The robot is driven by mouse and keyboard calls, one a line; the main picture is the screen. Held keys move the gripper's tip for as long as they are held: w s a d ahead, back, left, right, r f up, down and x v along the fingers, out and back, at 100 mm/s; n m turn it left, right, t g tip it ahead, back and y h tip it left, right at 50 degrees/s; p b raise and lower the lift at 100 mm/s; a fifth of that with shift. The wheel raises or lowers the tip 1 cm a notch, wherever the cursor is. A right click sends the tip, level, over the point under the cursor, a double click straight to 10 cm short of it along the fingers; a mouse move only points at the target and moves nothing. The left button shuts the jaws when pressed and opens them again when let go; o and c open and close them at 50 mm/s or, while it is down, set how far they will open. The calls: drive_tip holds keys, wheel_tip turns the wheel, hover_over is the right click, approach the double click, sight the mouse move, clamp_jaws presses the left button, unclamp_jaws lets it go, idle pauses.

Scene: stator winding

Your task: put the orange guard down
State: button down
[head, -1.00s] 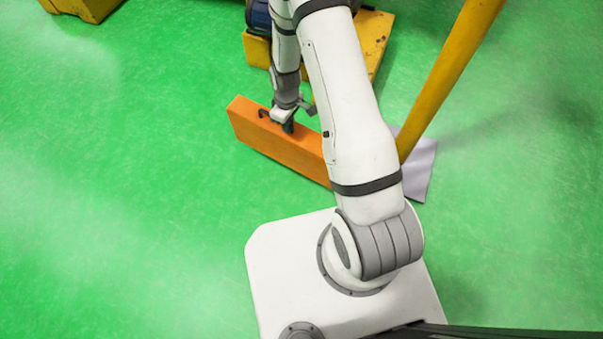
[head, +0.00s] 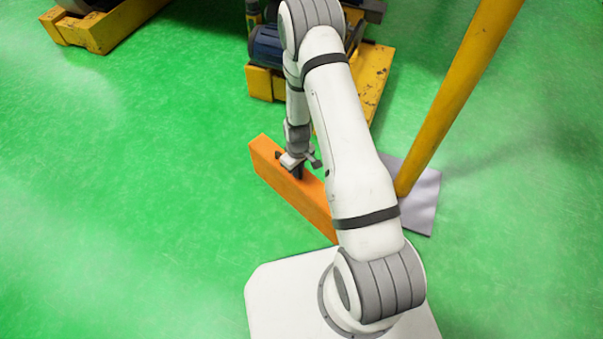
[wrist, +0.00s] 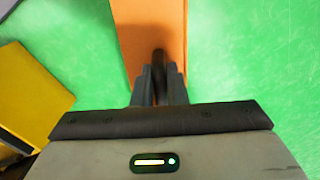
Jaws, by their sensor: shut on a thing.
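The orange guard (head: 285,182) is a long box shape in front of my base in the head view. My gripper (head: 297,172) reaches down to its top and is shut on its dark handle. In the wrist view the guard (wrist: 150,35) runs up from between the fingers (wrist: 159,85), with the dark handle between them. My arm hides the guard's near right end in the head view. I cannot tell whether its underside touches the floor.
A yellow post (head: 455,100) on a grey floor plate (head: 420,205) stands to the right of the guard. A yellow stand (head: 372,85) with a blue motor (head: 266,45) is behind it. Another yellow stand (head: 100,30) is at the far left. Green floor (head: 130,200) is clear on the left.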

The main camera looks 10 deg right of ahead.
wheel_tip(320, 180, down, 2)
drive_tip(key=shift+r, duration=0.1)
drive_tip(key=c, duration=1.5)
unclamp_jaws()
drive_tip(key=shift+o, duration=0.2)
